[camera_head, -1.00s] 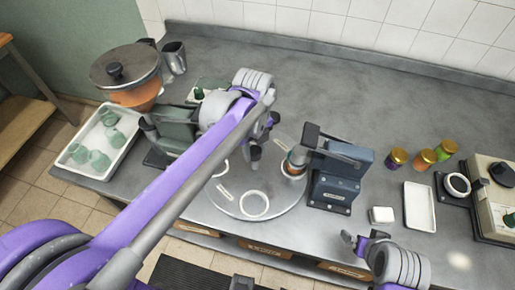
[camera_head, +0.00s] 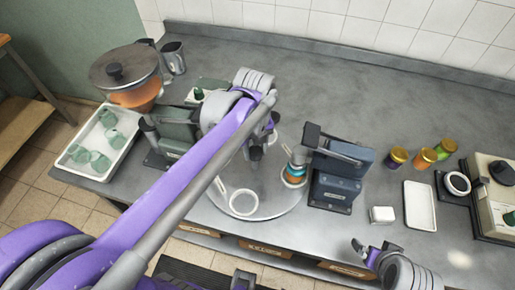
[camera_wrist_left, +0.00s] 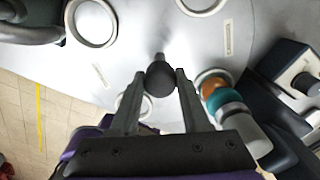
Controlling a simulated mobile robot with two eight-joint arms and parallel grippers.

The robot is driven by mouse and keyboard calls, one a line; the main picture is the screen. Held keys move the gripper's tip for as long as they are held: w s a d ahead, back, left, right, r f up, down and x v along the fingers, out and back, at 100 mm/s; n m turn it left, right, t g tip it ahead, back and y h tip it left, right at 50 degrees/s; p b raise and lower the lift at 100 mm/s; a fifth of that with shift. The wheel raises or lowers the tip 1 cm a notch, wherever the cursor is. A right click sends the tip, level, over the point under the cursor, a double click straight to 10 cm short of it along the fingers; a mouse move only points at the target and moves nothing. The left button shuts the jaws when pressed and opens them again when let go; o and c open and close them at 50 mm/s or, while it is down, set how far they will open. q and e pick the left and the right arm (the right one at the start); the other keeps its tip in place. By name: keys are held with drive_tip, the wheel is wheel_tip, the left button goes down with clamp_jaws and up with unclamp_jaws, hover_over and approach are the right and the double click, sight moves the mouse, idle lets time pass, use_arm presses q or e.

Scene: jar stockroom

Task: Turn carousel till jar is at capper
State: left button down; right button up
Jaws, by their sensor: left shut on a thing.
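The grey round carousel (camera_head: 275,208) has white ring seats, one ring (camera_head: 243,203) at its front. My left gripper (camera_wrist_left: 160,88) is shut on a dark round knob (camera_wrist_left: 160,78) above the disc; in the head view my left arm partly hides the gripper (camera_head: 257,150). A jar with orange and teal bands (camera_wrist_left: 222,98) stands on the carousel at its right side; it also shows in the head view (camera_head: 293,178), close beside the blue capper (camera_head: 337,180). I cannot tell whether it is exactly under the capper's head. My right gripper (camera_head: 372,250) is open and empty at the front edge.
A white tray of green jars (camera_head: 78,157) and an orange hopper (camera_head: 135,92) stand at left. Several lidded jars (camera_head: 422,158), a white tray (camera_head: 420,205), a small white block (camera_head: 381,214) and a machine (camera_head: 495,190) stand at right.

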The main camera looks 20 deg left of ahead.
use_arm(q)
drive_tip(key=shift+c, duration=1.9)
unclamp_jaws()
wheel_tip(320, 180, up, 11)
drive_tip(key=shift+p, duration=0.35)
drive_tip(key=shift+f, duration=0.15)
